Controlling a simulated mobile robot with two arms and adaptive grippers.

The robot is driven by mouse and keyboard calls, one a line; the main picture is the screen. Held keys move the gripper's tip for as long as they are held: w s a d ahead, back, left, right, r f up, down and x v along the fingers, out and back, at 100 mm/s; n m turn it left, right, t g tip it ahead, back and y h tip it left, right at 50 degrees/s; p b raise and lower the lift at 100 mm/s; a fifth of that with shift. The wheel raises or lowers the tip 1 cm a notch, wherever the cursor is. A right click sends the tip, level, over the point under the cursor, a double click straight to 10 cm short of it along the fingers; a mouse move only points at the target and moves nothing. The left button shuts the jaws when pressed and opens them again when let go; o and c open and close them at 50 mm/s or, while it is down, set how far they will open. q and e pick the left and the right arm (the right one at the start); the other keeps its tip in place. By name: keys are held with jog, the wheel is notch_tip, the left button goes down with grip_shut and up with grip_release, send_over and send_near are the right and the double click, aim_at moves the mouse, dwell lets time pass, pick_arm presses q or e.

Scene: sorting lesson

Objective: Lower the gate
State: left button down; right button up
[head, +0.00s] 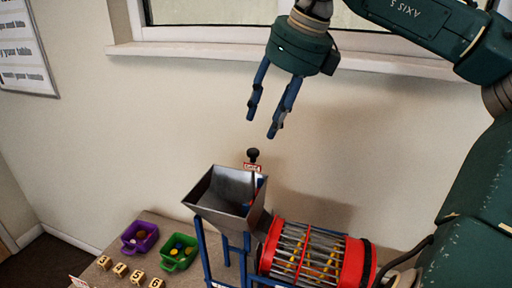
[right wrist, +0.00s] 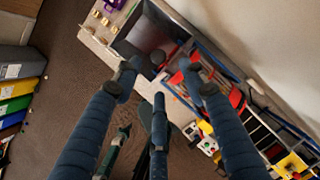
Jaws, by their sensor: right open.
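The gate's black knob (head: 253,153) stands upright behind a steel hopper (head: 226,199), with a small red-and-white label (head: 252,167) just below it. My right gripper (head: 262,122) is open and empty, its blue fingers pointing down above the knob and apart from it. In the right wrist view the dark knob (right wrist: 158,57) shows between the spread fingertips (right wrist: 160,76). The gate plate itself is hidden or too small to make out. My left gripper is not seen.
A red-ended barred drum (head: 315,255) lies right of the hopper on blue legs. A purple tray (head: 140,237), a green tray (head: 180,252) and several numbered blocks (head: 120,269) are at the left. The wall and window sill (head: 160,50) are close behind.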

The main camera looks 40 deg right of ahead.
aim_at(254, 151)
jog(key=p+x, duration=0.1)
jog(key=x, duration=0.3)
jog(key=p+x, duration=0.1)
jog(key=x, duration=0.3)
jog(key=shift+a, duration=0.2)
jog(key=shift+w+f, duration=0.1)
jog(key=shift+f, duration=0.35)
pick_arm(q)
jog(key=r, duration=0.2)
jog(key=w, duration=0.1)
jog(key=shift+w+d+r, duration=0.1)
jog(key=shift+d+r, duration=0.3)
pick_arm(e)
jog(key=shift+r, duration=0.1)
jog(key=shift+c, duration=0.5)
grip_shut()
